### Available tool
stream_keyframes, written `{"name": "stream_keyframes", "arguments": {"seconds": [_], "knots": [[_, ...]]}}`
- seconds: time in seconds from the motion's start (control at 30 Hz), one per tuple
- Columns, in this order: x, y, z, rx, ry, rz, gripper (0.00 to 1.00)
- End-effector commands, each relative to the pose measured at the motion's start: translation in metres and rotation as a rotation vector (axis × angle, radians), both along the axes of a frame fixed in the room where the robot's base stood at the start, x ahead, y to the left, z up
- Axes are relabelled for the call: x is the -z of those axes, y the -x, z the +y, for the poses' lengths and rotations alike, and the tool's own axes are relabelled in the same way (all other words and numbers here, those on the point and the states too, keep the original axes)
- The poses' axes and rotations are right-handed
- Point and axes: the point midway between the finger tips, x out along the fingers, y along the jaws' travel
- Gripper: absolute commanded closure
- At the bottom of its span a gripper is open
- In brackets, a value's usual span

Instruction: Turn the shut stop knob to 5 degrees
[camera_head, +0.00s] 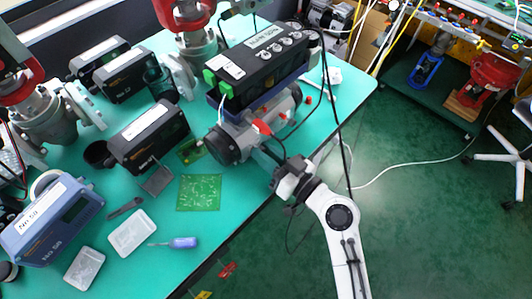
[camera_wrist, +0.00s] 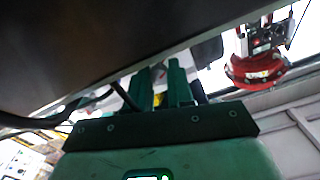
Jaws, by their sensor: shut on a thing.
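The black positioner (camera_head: 262,70) stands on a grey cylindrical actuator (camera_head: 235,135), with a row of several silver knobs (camera_head: 276,48) on top. Its labels are too small to read, so I cannot tell which knob is the shut stop. My gripper (camera_head: 266,148) is low at the near right side of the actuator, beside a red part (camera_head: 262,127). In the wrist view, the green fingers of my gripper (camera_wrist: 160,78) reach up to the edge of a large dark surface. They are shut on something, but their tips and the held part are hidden.
Black boxes (camera_head: 148,135) and a blue-grey box (camera_head: 55,220) stand on the green table. A green circuit board (camera_head: 199,192), clear trays (camera_head: 132,233) and a blue-handled screwdriver (camera_head: 182,242) lie in front. Cables (camera_head: 335,110) hang by the positioner.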

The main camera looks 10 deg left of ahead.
Motion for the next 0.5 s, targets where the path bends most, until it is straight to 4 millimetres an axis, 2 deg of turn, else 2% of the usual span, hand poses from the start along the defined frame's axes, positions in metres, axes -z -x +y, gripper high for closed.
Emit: {"name": "stream_keyframes", "arguments": {"seconds": [0.5], "knots": [[0.0004,0.0001,-0.0004,0.001,-0.144,0.185,1.0]]}}
